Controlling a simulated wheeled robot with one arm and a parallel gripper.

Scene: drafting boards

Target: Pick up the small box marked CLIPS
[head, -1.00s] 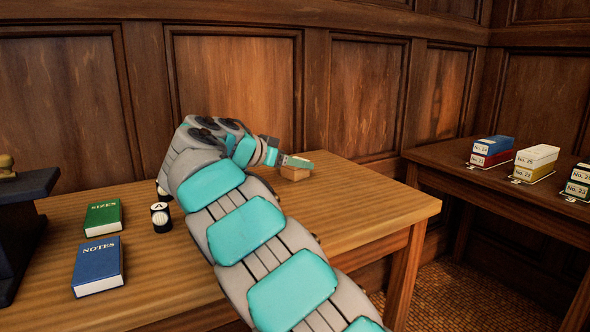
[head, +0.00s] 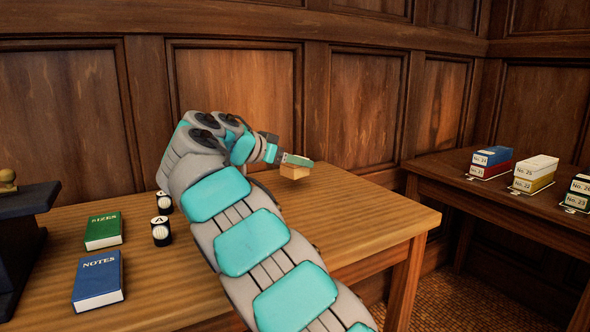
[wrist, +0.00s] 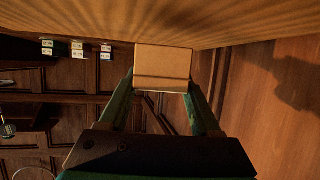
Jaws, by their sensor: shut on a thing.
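A small tan box (head: 294,172) is at the back of the wooden table (head: 375,225), at the end of my arm. In the wrist view the box (wrist: 162,66) sits between the two green fingers of my gripper (wrist: 161,90), which is shut on it. My gripper (head: 297,161) also shows in the head view, partly covering the box. The box appears slightly above the tabletop. No CLIPS marking can be read on its visible faces.
A green SIZES book (head: 103,230), a blue NOTES book (head: 98,280) and two black-and-white cylinders (head: 161,231) stand left of my arm. A dark stand (head: 22,215) is at far left. Numbered boxes (head: 535,170) stand on the right table. Panelled wall is close behind.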

